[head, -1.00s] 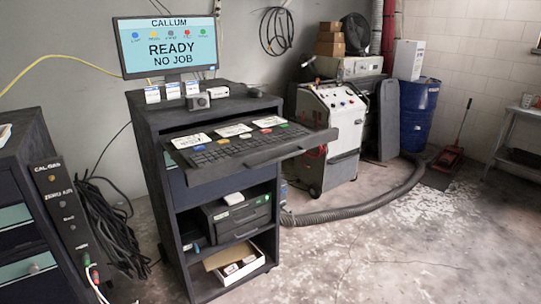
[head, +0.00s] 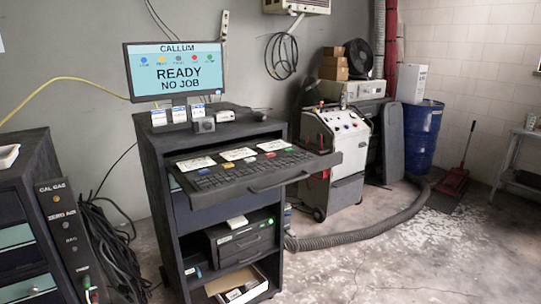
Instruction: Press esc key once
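A dark keyboard (head: 245,172) lies on the pulled-out tray (head: 312,174) of a black cabinet, with coloured keys along its back row. A blue key (head: 203,171) sits toward the left of that row; the key labels are too small to read, so I cannot tell which one is esc. White cards (head: 238,154) lie behind the keys. The monitor (head: 177,70) above reads "CALLUM", "READY", "NO JOB", with a row of coloured dots. Neither of my grippers is in view.
A grey cabinet with a gas panel (head: 66,235) stands at the left, cables beside it. A wheeled machine (head: 335,150), a blue drum (head: 422,138) and a floor hose (head: 370,232) stand or lie to the right. The floor at the front right is clear.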

